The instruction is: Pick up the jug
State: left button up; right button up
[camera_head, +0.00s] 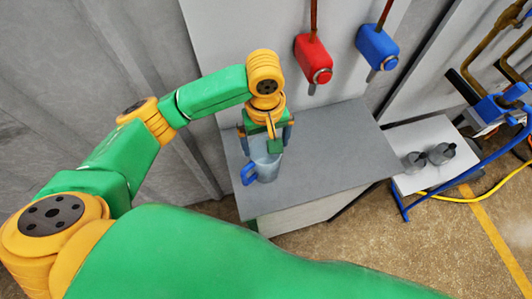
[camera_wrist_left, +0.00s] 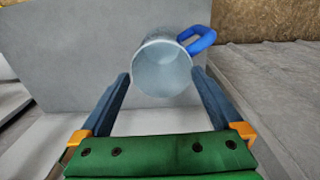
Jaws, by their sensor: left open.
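The jug (camera_head: 266,170) is pale grey-blue with a blue handle (camera_head: 249,174) and stands upright on the grey table top. My left gripper (camera_head: 266,142) is open and points down over the jug, hiding part of its top. In the left wrist view the jug (camera_wrist_left: 162,66) appears just ahead of and between the open fingertips (camera_wrist_left: 161,76), with its handle (camera_wrist_left: 199,40) at the upper right. One fingertip is on each side of the jug's near part; I cannot tell whether either touches it. My right gripper is not in view.
The grey table (camera_head: 335,150) is clear right of the jug. A red box (camera_head: 313,60) and a blue box (camera_head: 376,46) with spouts hang on the panel behind. Two grey containers (camera_head: 428,158) stand on a low white table (camera_head: 425,182) at right.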

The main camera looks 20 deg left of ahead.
pick_arm(q)
notch_tip(320, 180, down, 3)
jog(key=s, duration=0.2)
send_over(266, 161)
jog(key=s, duration=0.3)
jog(key=f, duration=0.5)
jog(key=shift+w+d+f, duration=0.25)
jog(key=shift+d, duration=0.05)
jog(key=shift+f, duration=0.3)
jog(key=shift+s+r, duration=0.15)
jog(key=shift+s, duration=0.2)
jog(key=c, duration=1.1)
jog(key=shift+w+d+r, duration=0.1)
jog(key=shift+w+r, duration=0.1)
jog(key=shift+r, duration=1.1)
jog(key=shift+c, duration=0.2)
jog(key=w+d+r+b, duration=0.3)
jog(key=w+d+r, duration=0.2)
jog(key=d+r, duration=0.5)
jog(key=d, duration=0.3)
jog(key=shift+r, duration=0.2)
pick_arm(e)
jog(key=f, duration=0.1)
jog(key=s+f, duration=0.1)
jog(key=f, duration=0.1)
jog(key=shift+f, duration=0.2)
